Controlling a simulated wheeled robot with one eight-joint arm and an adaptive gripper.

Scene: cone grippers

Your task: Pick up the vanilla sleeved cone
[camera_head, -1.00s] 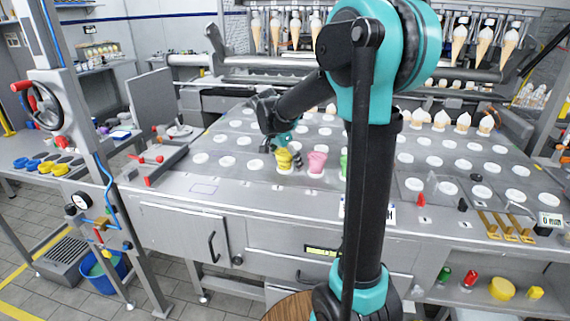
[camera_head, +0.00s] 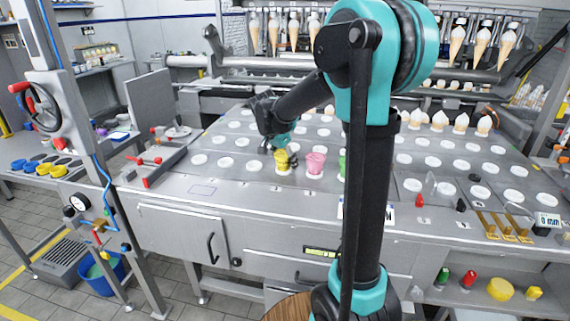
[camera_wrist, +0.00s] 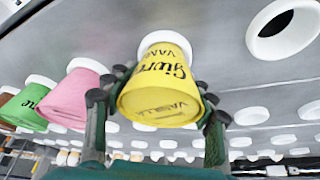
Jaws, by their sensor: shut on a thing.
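The vanilla sleeved cone (camera_head: 282,161) is yellow with dark lettering, partly hidden by my gripper in the head view. In the wrist view the yellow sleeve (camera_wrist: 160,88) fills the middle, with "VANI..." lettering partly readable. My gripper (camera_wrist: 158,100) has a dark finger on each side of the yellow sleeve and is shut on it. In the head view my gripper (camera_head: 281,150) is at the cone on the steel table. The sleeve's narrow end is at a white ring in the wrist view; I cannot tell whether it is clear of the hole.
A pink sleeved cone (camera_head: 315,165) stands close to the right of the yellow one. A green one (camera_wrist: 28,108) is beyond it, mostly hidden behind my arm in the head view. White-ringed holes cover the table (camera_head: 225,190). White-topped cones (camera_head: 440,120) stand at the back right.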

